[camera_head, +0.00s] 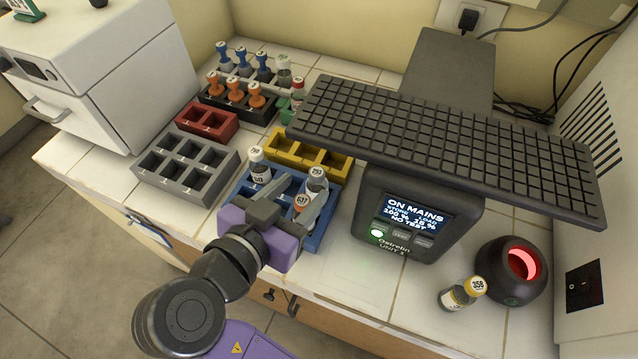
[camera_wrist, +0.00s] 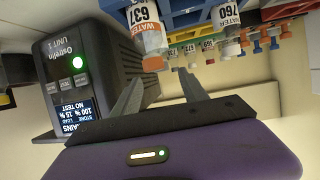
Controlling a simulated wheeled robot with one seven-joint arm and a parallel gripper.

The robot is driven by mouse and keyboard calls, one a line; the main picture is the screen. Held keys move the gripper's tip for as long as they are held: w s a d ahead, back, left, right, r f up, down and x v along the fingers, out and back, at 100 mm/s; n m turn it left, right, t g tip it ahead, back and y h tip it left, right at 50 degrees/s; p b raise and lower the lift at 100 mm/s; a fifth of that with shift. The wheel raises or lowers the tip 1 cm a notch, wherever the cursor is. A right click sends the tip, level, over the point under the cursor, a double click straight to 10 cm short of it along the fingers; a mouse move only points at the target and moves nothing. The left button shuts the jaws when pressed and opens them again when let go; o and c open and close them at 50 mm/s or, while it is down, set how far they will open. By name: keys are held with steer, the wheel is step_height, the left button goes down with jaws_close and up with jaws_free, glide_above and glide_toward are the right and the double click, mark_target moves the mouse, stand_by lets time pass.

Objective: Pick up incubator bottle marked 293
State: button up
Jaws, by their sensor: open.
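A white-capped bottle (camera_head: 316,181) stands in the blue rack (camera_head: 322,229); its cap number is small and may read 293, but I cannot be sure. An orange-capped bottle marked 637 (camera_head: 302,204) stands just in front of it and shows large in the wrist view (camera_wrist: 149,32). A white-capped bottle marked 760 (camera_head: 258,167) stands in the same rack at left, and also in the wrist view (camera_wrist: 229,25). My gripper (camera_head: 300,194) is open at the rack, its fingers near bottle 637. In the wrist view the fingers (camera_wrist: 160,88) are apart with nothing clearly between them.
Yellow (camera_head: 300,150), red (camera_head: 207,121) and grey (camera_head: 185,168) racks lie behind and left.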

mark_target(317, 172)
steer(key=shift+p+x, duration=0.65)
steer(key=shift+x, duration=2.9)
steer(key=shift+w+a+r, duration=0.1)
steer(key=shift+r, duration=0.05)
jaws_close()
